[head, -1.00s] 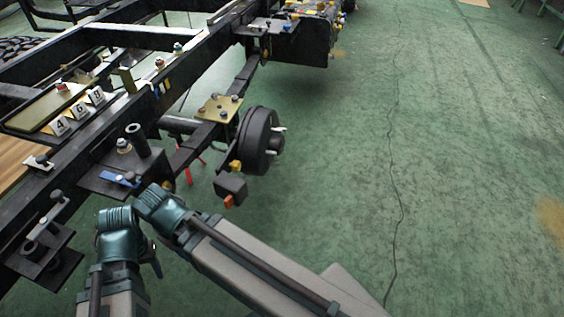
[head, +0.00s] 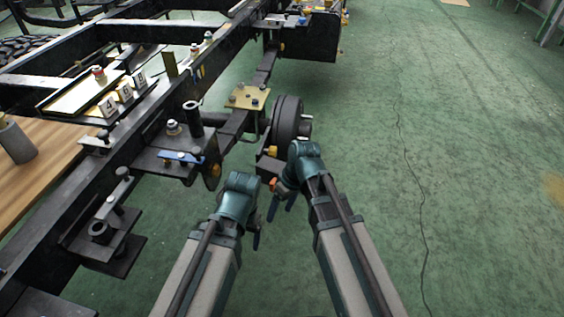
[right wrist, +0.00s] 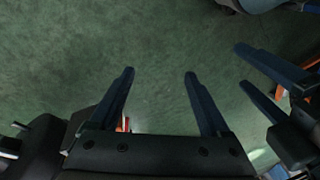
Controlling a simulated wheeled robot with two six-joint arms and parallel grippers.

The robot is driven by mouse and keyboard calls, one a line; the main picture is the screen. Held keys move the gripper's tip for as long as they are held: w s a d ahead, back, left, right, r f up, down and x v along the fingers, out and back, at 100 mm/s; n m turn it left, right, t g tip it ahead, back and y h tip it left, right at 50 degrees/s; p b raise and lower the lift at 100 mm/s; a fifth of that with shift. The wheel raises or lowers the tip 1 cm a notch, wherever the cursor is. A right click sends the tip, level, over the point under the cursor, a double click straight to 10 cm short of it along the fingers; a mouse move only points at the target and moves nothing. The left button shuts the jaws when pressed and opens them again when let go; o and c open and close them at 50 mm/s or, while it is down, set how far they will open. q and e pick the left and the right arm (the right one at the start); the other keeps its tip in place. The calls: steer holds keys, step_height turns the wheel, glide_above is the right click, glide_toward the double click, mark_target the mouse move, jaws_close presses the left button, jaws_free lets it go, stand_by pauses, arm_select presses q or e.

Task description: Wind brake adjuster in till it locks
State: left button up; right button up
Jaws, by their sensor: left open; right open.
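The dark brake drum (head: 287,118) sits at the axle end beside the chassis frame in the head view. Below it hangs a dark block (head: 267,166) with an orange end (head: 273,184), which may be the adjuster; my right wrist partly covers this area. My right gripper (head: 287,200) is just below and beside the block, fingers pointing down. In the right wrist view its two fingers (right wrist: 158,76) are apart with only floor between them. My left gripper (head: 262,228) is lower and to the left, open and empty; its spread fingers (right wrist: 243,68) show at the right wrist view's right.
The black chassis rail (head: 150,125) runs diagonally along the left. A bracket plate (head: 172,155) with a blue part and a lower bracket (head: 108,240) jut toward my left arm. A brass plate (head: 248,97) sits above the axle. The green floor at right is clear.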

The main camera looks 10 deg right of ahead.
steer(key=w+d+f+n+y+b, duration=0.2)
steer(key=w+f+y+b, duration=0.15)
steer(key=w, duration=0.35)
steer(key=n+t+y+b, duration=0.4)
steer(key=n+t+y, duration=0.2)
steer(key=n, duration=0.1)
glide_toward(276, 151)
steer(key=b+x, duration=0.2)
steer(key=x, duration=0.2)
steer(key=b+x, duration=0.3)
steer(key=x, duration=0.2)
steer(key=shift+w+d+f, duration=0.15)
steer(key=shift+d+f, duration=0.05)
steer(key=shift+f, duration=0.05)
arm_select(q)
step_height(276, 151, down, 16)
steer(key=shift+b, duration=0.3)
arm_select(e)
steer(key=shift+w+a+f, duration=0.1)
steer(key=shift+w+a, duration=0.15)
steer(key=shift+a, duration=0.3)
jaws_close()
steer(key=shift+m+g, duration=0.3)
steer(key=shift+g, duration=0.1)
